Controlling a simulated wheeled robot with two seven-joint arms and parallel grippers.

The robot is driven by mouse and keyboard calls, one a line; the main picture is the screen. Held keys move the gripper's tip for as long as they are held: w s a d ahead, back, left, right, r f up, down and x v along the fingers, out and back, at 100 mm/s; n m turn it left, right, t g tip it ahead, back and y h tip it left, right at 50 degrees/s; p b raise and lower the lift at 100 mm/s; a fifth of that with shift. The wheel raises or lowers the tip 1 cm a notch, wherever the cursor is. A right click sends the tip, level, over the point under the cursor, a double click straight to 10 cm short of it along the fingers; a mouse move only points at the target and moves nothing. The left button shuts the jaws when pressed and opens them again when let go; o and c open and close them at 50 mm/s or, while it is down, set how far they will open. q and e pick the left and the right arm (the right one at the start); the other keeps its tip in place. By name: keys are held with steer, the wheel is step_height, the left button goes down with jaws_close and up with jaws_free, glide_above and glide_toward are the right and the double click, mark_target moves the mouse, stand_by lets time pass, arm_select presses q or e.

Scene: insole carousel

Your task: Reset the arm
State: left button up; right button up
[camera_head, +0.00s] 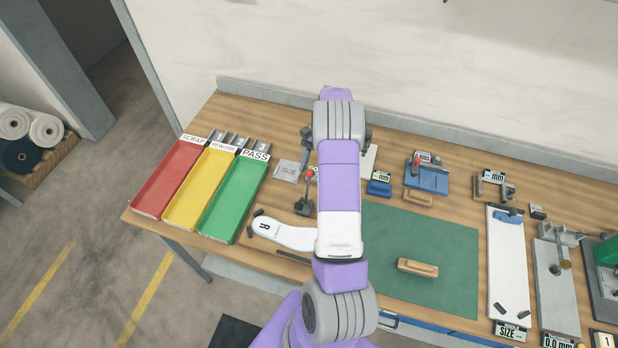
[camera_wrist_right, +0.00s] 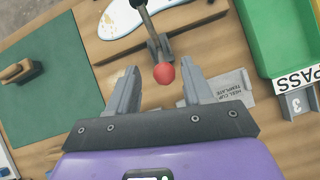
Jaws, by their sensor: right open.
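My right arm reaches over the workbench in the head view, and its own links hide most of the gripper there. In the right wrist view my right gripper (camera_wrist_right: 159,70) is open, with its two grey fingers apart. A red ball knob (camera_wrist_right: 164,73) on a dark lever appears between the fingers, with no finger visibly touching it. The lever's red knob (camera_head: 309,174) also shows in the head view, just left of my arm. A white insole (camera_head: 284,232) marked R lies in front of it. My left gripper is not in view.
Red (camera_head: 171,178), yellow (camera_head: 199,188) and green (camera_head: 234,200) trays stand at the left. A green mat (camera_head: 440,240) with a wooden-handled block (camera_head: 417,267) lies right of my arm. Gauges and fixtures fill the right. A heel cup template card (camera_wrist_right: 232,88) lies near the gripper.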

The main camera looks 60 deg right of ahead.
steer(key=shift+v, duration=0.8)
steer(key=shift+r, duration=0.1)
